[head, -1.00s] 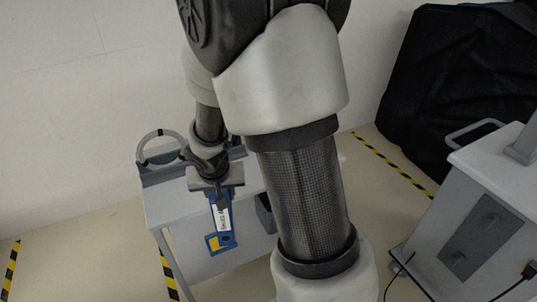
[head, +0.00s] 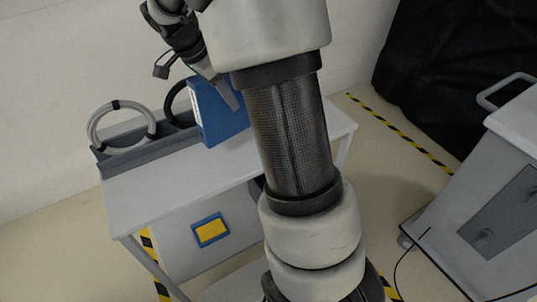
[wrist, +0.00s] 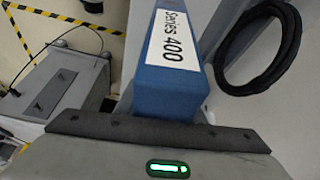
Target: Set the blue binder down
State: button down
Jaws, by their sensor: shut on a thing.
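The blue binder (head: 222,118) is tilted above the white cart top (head: 190,180), at the right end of the grey rack along its back. My gripper (head: 229,92) is shut on it, seen partly behind my arm. In the wrist view the binder's blue spine (wrist: 172,90) shows a white "Series 400" label, with a dark gripper finger (wrist: 155,130) across its near end. I cannot tell whether the binder touches the rack or the cart top.
A grey hose coil (head: 121,125) stands in the rack (head: 150,140). A black coil (wrist: 258,50) is close beside the binder. The cart top's front is clear. Another grey cart (head: 490,215) and a black-covered shape (head: 445,70) stand at right.

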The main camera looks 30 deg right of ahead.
jog(key=shift+m+g, duration=0.3)
jog(key=shift+m, duration=0.6)
jog(key=shift+s+d+f+b, duration=0.2)
jog(key=shift+f+b, duration=0.35)
jog(key=shift+f, duration=1.75)
jog(key=shift+s+d+f+b, duration=0.15)
jog(key=shift+f+b, duration=0.35)
jog(key=shift+f, duration=1.8)
jog(key=shift+w, duration=0.1)
jog(key=shift+f, duration=0.2)
jog(key=c, duration=1.2)
grip_release()
jog(key=shift+r, duration=0.1)
